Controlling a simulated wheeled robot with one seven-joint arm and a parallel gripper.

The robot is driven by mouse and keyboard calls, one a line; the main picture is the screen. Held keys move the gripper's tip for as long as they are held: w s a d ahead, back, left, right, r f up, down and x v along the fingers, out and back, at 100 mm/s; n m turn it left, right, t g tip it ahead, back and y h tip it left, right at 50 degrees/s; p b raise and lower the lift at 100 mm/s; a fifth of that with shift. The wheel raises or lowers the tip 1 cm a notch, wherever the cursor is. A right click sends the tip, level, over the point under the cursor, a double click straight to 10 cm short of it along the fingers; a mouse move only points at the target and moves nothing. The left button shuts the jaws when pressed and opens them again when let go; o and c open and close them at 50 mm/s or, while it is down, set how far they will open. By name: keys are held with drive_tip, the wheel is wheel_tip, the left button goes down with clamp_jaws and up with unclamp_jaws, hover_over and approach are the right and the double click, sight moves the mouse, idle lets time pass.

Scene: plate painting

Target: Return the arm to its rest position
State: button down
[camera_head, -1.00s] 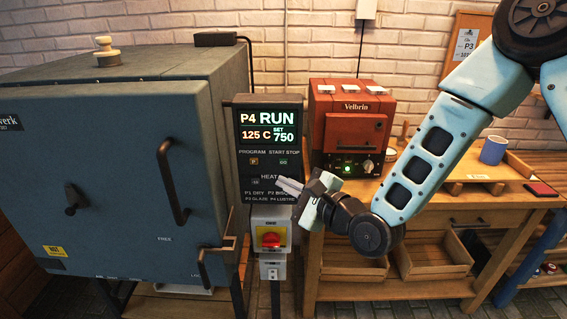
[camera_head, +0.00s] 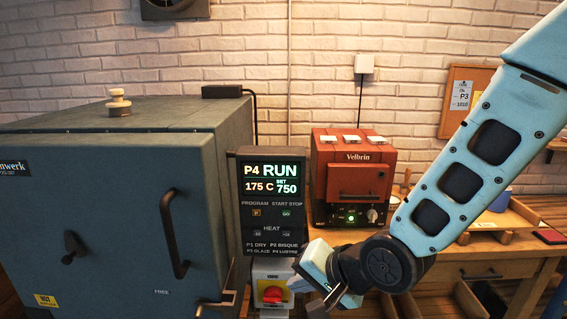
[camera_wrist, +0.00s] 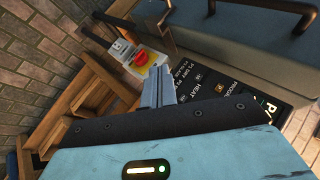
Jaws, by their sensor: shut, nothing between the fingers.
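My gripper (camera_head: 334,299) hangs low in front of the kiln's switch box, at the end of my light blue arm. In the wrist view its fingers (camera_wrist: 158,88) are together and hold nothing. The control panel (camera_head: 273,203) reads P4 RUN, 175 C, set 750. It also shows tilted in the wrist view (camera_wrist: 215,88). The large grey kiln (camera_head: 85,220) stands at the left with its door shut. The switch box with a red knob (camera_head: 271,294) is below the panel.
A small red kiln (camera_head: 352,170) with a green light stands on the wooden bench (camera_head: 480,262) behind my arm. A pinboard (camera_head: 465,100) hangs on the brick wall at the right. Wooden trays sit under the bench, partly hidden by my arm.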

drive_tip(key=s+d+r+n+g+h, duration=0.2)
drive_tip(key=s+d+n, duration=0.3)
drive_tip(key=s, duration=0.4)
drive_tip(key=s+d+r+n+g+h, duration=0.2)
drive_tip(key=s+d+n, duration=0.4)
drive_tip(key=s, duration=0.4)
drive_tip(key=shift+n+g+h, duration=0.6)
drive_tip(key=shift+g+h, duration=0.3)
drive_tip(key=shift+h, duration=0.2)
drive_tip(key=shift+w+r, duration=0.1)
